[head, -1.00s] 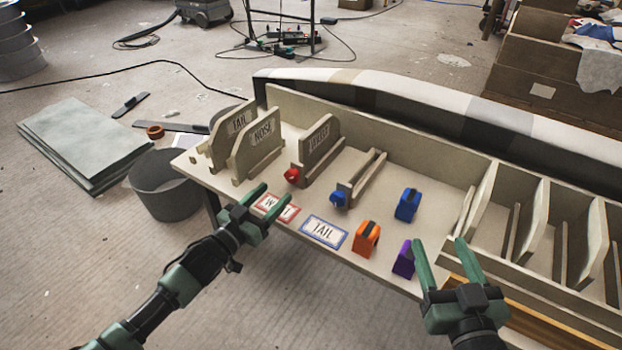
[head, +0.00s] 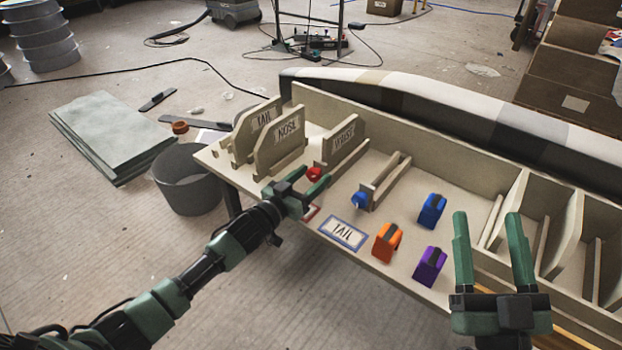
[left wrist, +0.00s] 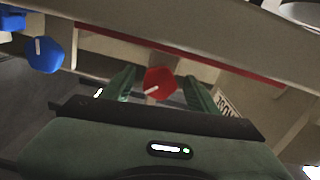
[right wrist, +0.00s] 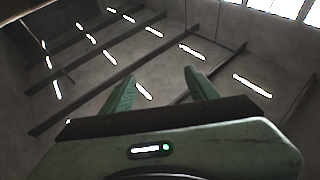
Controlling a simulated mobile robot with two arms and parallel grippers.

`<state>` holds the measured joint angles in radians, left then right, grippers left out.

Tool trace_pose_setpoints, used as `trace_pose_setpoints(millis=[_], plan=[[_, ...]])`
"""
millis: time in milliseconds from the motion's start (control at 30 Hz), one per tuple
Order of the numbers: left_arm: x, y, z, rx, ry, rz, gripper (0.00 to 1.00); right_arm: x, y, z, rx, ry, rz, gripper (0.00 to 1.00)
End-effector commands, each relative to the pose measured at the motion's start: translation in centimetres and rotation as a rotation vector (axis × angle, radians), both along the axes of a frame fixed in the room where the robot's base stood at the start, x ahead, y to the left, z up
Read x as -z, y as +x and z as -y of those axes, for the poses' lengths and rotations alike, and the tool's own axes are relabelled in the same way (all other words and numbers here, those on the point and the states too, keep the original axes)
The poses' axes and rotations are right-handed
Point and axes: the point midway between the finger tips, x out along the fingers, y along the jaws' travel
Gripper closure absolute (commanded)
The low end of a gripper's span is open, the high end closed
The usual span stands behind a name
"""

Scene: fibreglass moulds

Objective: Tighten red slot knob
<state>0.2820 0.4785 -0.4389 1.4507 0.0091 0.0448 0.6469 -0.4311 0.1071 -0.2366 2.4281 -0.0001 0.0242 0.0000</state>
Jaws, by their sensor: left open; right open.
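The red knob (head: 314,174) sits at the front end of the slot that holds the board marked WAIST or similar (head: 343,140). In the left wrist view the red knob (left wrist: 160,84) has a white mark and shows between the fingertips. My left gripper (head: 306,180) is open, its fingers on either side of the knob's line; I cannot tell whether they touch it. My right gripper (head: 491,235) is open and empty over the table's front right part; in the right wrist view its fingers (right wrist: 160,90) hold nothing.
A blue knob (head: 360,201) sits on the empty slot to the right. Orange (head: 387,243), purple (head: 430,266) and blue (head: 432,210) blocks stand on the table. NOSE (head: 280,140) and TAIL boards stand at left.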

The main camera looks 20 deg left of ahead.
Motion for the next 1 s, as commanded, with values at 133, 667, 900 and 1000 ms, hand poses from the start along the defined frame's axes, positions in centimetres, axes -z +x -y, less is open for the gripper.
trace_pose_setpoints(millis=[133,667,900,1000], plan=[[0.0,0.0,0.0,0.000,0.000,0.000,0.41,-0.1,0.0,0.0,0.000,0.001,0.003,0.41],[-0.1,0.0,0.0,0.000,0.015,0.005,1.00,0.1,0.1,0.0,0.000,-0.004,-0.014,0.41],[-0.2,0.0,0.0,0.000,0.114,0.040,1.00,3.5,1.2,0.3,0.013,-0.055,-0.202,0.41],[-0.2,0.0,0.1,0.000,0.180,0.065,1.00,5.6,1.5,0.5,0.018,-0.085,-0.312,0.41]])
